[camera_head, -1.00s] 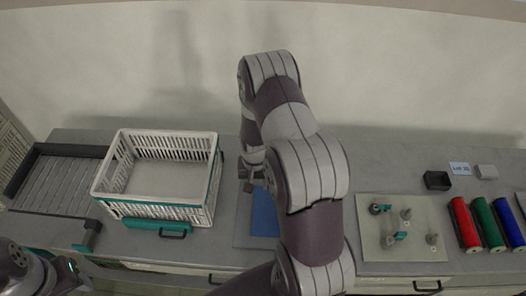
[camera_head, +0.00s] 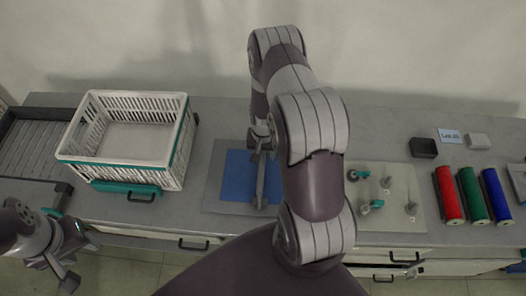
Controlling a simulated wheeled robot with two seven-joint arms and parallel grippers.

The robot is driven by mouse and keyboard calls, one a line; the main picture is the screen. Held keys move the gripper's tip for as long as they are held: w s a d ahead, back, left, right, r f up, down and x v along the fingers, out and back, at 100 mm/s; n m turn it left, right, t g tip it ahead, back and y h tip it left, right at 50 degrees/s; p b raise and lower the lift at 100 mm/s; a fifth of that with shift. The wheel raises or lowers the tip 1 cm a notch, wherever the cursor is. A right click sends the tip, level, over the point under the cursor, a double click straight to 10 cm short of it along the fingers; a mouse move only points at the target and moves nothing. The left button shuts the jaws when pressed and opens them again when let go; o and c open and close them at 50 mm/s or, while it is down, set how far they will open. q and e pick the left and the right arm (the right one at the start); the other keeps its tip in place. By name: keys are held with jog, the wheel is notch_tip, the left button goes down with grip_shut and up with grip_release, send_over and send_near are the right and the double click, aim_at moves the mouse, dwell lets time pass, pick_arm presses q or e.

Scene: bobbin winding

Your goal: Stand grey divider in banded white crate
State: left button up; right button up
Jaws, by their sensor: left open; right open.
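The white slatted crate with a teal band (camera_head: 112,163) stands on the counter at the left and looks empty. My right gripper (camera_head: 258,150) is over the blue mat to the right of the crate, partly hidden by my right arm. A narrow grey upright piece (camera_head: 262,182) shows below it over the blue mat; I cannot tell whether this is the grey divider or a gripper finger. My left gripper (camera_head: 66,277) is at the lower left, in front of the counter, open and apart from the crate. My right gripper is open.
A blue mat (camera_head: 236,178) lies on a grey board. A dark rack (camera_head: 30,150) is left of the crate. At the right are a pale board (camera_head: 400,215) with small parts, a black box (camera_head: 423,147) and red, green and blue rolls (camera_head: 472,194). A teal handle piece (camera_head: 125,188) fronts the crate.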

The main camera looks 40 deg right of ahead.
jog(key=shift+w+a+r, duration=0.1)
jog(key=shift+a+r, duration=0.05)
jog(key=shift+a, duration=0.15)
grip_shut()
pick_arm(q)
jog(key=shift+a+r, duration=0.1)
jog(key=shift+a, duration=0.15)
pick_arm(e)
jog(key=shift+d, duration=0.1)
notch_tip(320, 180, up, 8)
jog(key=p, duration=0.6)
jog(key=shift+r+p, duration=0.15)
jog(key=shift+p, duration=0.2)
pick_arm(q)
notch_tip(320, 180, up, 6)
jog(key=shift+w, duration=0.1)
